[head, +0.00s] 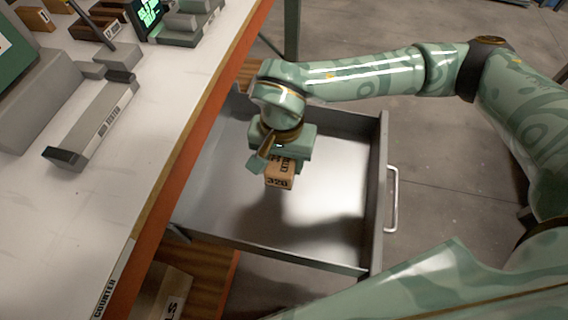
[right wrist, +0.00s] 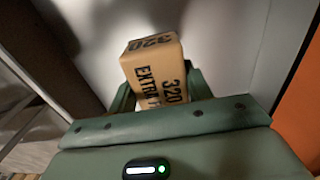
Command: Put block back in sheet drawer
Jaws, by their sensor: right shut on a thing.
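A tan block (head: 279,177) marked "320" is held in my right gripper (head: 277,163) in the head view. The block also shows in the right wrist view (right wrist: 156,72), where "320" and "EXTRA" can be read on it. My right gripper is shut on the block, over the inside of an open grey metal drawer (head: 318,255). The drawer is pulled out from under the counter, and its handle is at the right. I cannot tell whether the block touches the drawer floor. My left gripper is not in view.
The white counter (head: 130,140) with an orange edge lies along the left. A grey bar-shaped tool (head: 95,120) and several other items stand on it. Below the drawer is a wooden shelf with a box (head: 165,292). The visible drawer floor looks empty.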

